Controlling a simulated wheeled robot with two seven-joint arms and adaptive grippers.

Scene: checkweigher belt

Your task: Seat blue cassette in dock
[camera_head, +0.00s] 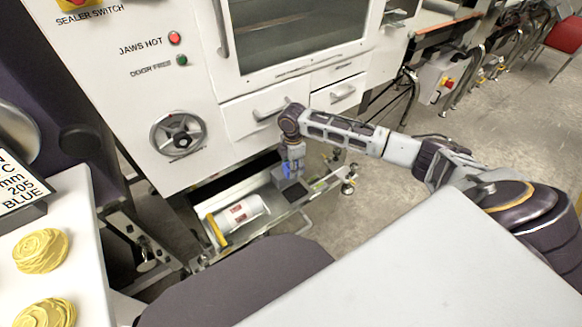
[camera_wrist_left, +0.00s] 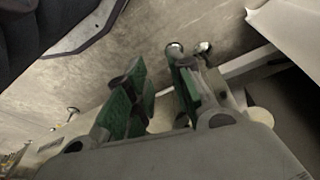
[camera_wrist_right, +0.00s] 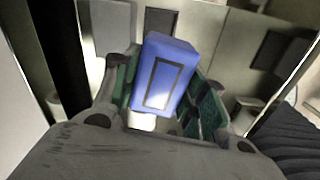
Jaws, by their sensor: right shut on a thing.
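The blue cassette (camera_wrist_right: 165,75), a blue block with a dark rectangular outline on its face, is between the green-padded fingers of my right gripper (camera_wrist_right: 168,100), which is shut on it. In the head view my right gripper (camera_head: 291,165) points down over the right part of a low open drawer, with a bit of the blue cassette (camera_head: 286,171) showing at its fingers. I cannot tell whether the cassette touches anything below. I cannot pick out the dock for certain. My left gripper (camera_wrist_left: 158,105) shows only in the left wrist view, with its fingers apart and nothing between them.
The low drawer (camera_head: 292,216) holds a white roll (camera_head: 238,215) with red marks, beside a yellow bar (camera_head: 216,231). The white machine front with a handwheel (camera_head: 178,135) and drawer handles rises behind. A pale worktop (camera_head: 440,265) fills the near right. Yellow coils lie at left.

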